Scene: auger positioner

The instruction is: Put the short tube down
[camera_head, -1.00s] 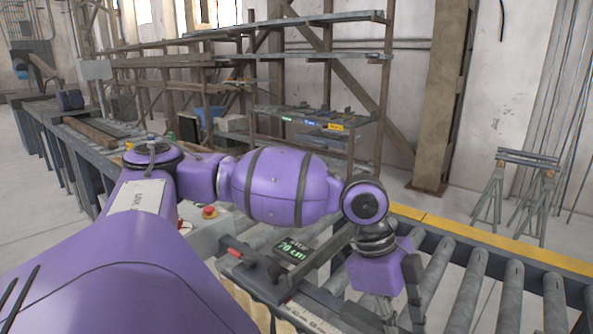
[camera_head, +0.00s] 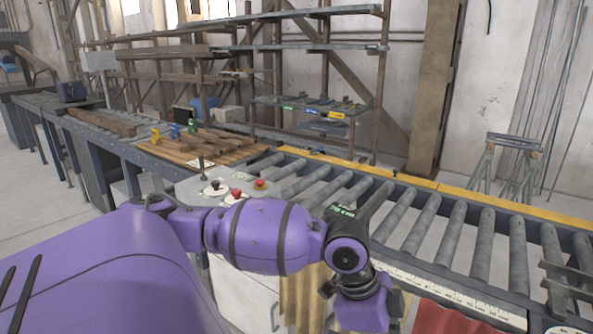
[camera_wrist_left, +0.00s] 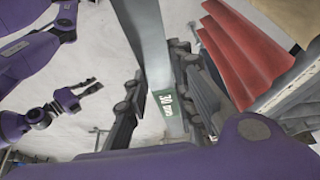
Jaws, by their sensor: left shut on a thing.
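My left gripper (camera_wrist_left: 163,100) is shut on a grey square tube with a green label, the short tube (camera_wrist_left: 145,40). The tube runs between the two dark fingers in the left wrist view. My right gripper (camera_wrist_left: 90,87) shows at the left of the wrist view, apart from the tube. It looks open and empty.
The roller conveyor (camera_head: 427,222) with a ruler strip (camera_head: 450,296) runs to the right. Red flaps (camera_head: 450,318) hang below it. A control box with red buttons (camera_head: 260,184) and a wooden-slat table (camera_head: 205,150) lie behind my arm. A shelf rack (camera_head: 310,105) stands behind.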

